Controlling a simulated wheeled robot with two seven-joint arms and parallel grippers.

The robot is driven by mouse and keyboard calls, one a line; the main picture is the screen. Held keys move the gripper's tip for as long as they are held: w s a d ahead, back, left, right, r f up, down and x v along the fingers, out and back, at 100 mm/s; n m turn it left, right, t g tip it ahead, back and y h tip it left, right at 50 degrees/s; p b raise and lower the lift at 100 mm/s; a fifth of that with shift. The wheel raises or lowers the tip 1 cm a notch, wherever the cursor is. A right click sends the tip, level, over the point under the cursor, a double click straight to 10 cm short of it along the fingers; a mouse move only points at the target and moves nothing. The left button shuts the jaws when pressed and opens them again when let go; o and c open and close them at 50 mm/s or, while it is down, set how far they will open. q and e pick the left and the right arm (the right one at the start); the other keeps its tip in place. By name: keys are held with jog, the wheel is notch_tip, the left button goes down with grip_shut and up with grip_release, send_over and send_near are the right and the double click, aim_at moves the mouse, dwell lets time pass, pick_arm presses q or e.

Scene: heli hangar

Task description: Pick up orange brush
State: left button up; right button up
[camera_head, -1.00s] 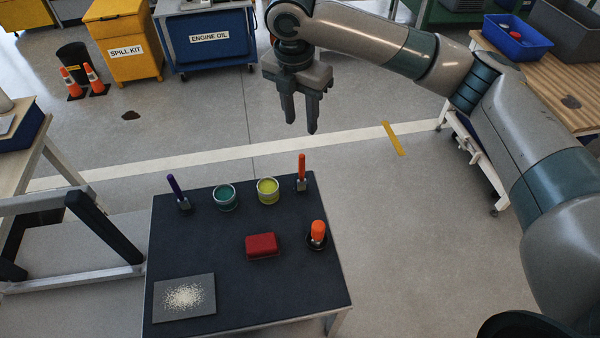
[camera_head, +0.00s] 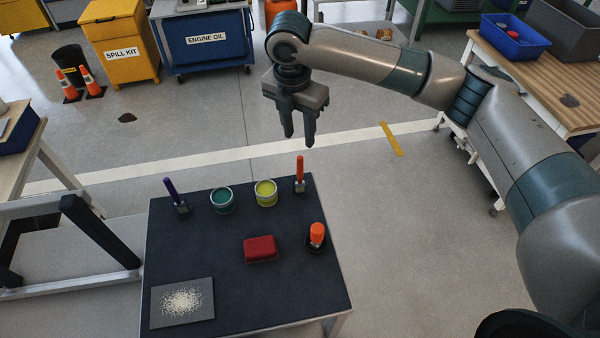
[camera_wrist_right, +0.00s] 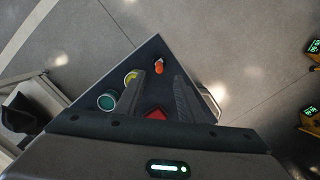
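The orange brush (camera_head: 300,170) stands upright near the far right corner of the dark-topped table (camera_head: 215,260), its orange handle up and its lower end on a small grey block-like part. It also shows in the right wrist view (camera_wrist_right: 159,66), beyond the fingers. My right gripper (camera_head: 299,140) is open and empty, its fingers pointing down. It hangs in the air above and beyond the brush, not touching it. My left gripper is in neither view.
On the table are a purple brush (camera_head: 175,194), a teal can (camera_head: 222,201), a yellow can (camera_head: 265,193), a red block (camera_head: 260,249), an orange-topped item (camera_head: 317,234) and a grey plate (camera_head: 160,310) with pale grains.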

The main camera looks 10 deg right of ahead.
aim_at(301, 158)
jog(key=f, duration=0.2)
jog(key=f+p, duration=0.1)
jog(key=f, duration=0.2)
jog(key=f+p, duration=0.1)
jog(key=f, duration=0.2)
jog(key=shift+w+d+f, duration=0.25)
jog(key=shift+w+d, duration=0.1)
jog(key=shift+f, duration=0.1)
jog(key=shift+s+f+p, duration=0.1)
jog(key=shift+f+p, duration=0.45)
jog(key=shift+f, duration=0.05)
notch_tip(301, 158, down, 3)
jog(key=shift+f+p, duration=0.1)
jog(key=shift+p, duration=0.5)
jog(key=shift+f, duration=0.3)
jog(key=shift+c, duration=0.6)
grip_shut()
